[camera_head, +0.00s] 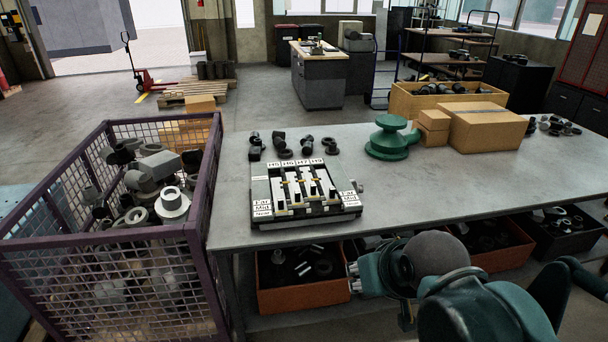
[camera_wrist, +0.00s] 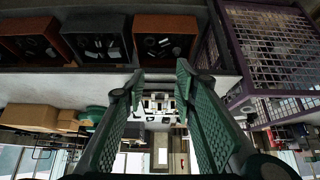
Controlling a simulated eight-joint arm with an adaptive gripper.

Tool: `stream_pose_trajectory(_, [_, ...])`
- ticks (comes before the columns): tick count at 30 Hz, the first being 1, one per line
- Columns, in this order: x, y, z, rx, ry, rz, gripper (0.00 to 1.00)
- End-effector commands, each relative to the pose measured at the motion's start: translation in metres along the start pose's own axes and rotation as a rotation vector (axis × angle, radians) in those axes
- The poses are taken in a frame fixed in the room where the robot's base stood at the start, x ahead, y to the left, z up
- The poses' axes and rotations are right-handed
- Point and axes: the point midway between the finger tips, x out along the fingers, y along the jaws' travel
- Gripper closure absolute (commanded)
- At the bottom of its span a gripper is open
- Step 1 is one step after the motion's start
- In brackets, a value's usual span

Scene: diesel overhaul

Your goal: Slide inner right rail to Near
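The rail fixture (camera_head: 262,190) sits on the workbench, a dark frame with several pale rails side by side.
The grey workbench (camera_head: 234,226) has clear room right of the fixture. Dark fittings (camera_head: 290,147) lie behind it; a green housing (camera_head: 390,140) and cardboard boxes (camera_head: 486,127) stand farther right. A purple mesh crate (camera_head: 202,232) is left. Orange bins (camera_head: 300,298) sit under the bench.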

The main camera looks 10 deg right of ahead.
Motion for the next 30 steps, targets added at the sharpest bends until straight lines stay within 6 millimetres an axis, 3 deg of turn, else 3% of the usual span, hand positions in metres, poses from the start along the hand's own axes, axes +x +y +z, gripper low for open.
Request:
stream_pose_trajectory(17, [-0.001,0.0,-0.006,0.0,-0.005,0.0,0.72])
stream_pose_trajectory(23, [-0.004,0.0,-0.028,0.0,-0.024,0.0,0.72])
stream_pose_trajectory(30, [-0.004,0.0,-0.067,0.0,-0.064,0.0,0.72])
